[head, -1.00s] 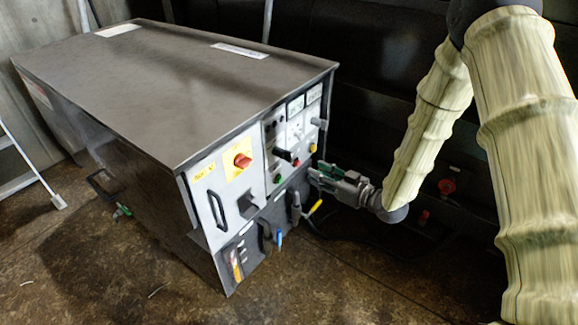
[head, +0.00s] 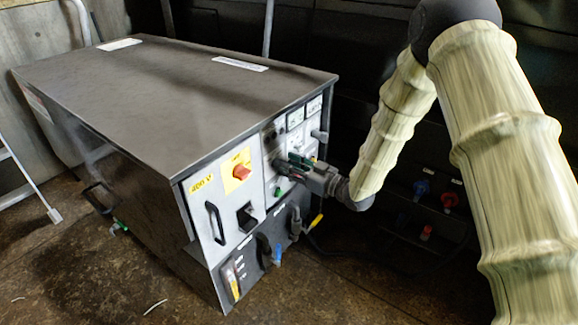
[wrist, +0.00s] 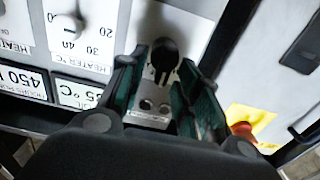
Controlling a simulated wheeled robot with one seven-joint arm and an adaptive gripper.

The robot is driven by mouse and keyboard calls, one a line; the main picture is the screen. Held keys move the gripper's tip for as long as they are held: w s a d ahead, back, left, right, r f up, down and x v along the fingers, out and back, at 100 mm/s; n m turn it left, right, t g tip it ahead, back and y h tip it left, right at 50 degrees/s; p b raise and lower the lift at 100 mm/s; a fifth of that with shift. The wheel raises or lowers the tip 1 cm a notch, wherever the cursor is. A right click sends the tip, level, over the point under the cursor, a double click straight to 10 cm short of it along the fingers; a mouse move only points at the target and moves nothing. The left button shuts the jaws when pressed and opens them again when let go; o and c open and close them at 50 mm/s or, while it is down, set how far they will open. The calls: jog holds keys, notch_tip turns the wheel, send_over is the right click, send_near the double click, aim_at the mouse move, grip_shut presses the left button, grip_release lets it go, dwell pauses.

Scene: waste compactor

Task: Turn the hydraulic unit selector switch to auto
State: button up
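The hydraulic unit is the grey metal cabinet (head: 150,95), with its control panel facing right in the head view. A black knob (wrist: 165,55), likely the selector switch, sits on the white panel in the wrist view. Its position marks are too small or hidden to read. My gripper (head: 290,165) is at the panel in the head view and hides the knob there. In the wrist view my gripper (wrist: 160,70) is open, with one dark green finger on each side of the knob. Gaps show between the fingers and the knob; I cannot tell if the tips touch.
A red switch on a yellow plate (head: 239,172) is left of my gripper. Black handles (head: 215,222) stick out from the cabinet front. A heater dial (wrist: 65,27) is near my gripper in the wrist view. Blue and red connectors (head: 422,188) are on the dark wall at right.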

jog(key=shift+w+a, duration=0.3)
jog(key=shift+a, duration=0.1)
jog(key=c, duration=0.7)
jog(key=shift+o, duration=0.2)
jog(key=shift+r+p, duration=0.1)
jog(key=shift+p, duration=0.2)
jog(key=shift+w+d+r+m+p, duration=0.1)
jog(key=shift+d+m+p, duration=0.05)
jog(key=shift+m+p, duration=0.8)
jog(key=shift+w+d+m+p, duration=0.1)
jog(key=shift+m+p, duration=0.6)
jog(key=shift+m, duration=0.15)
jog(key=m+p, duration=0.2)
jog(key=m, duration=0.1)
jog(key=m+p, duration=0.1)
jog(key=m, duration=0.1)
jog(key=shift+w+d+f, duration=0.2)
jog(key=shift+w+f, duration=0.1)
jog(key=shift+f, duration=0.1)
jog(key=shift+f+m, duration=0.1)
jog(key=shift+m, duration=0.2)
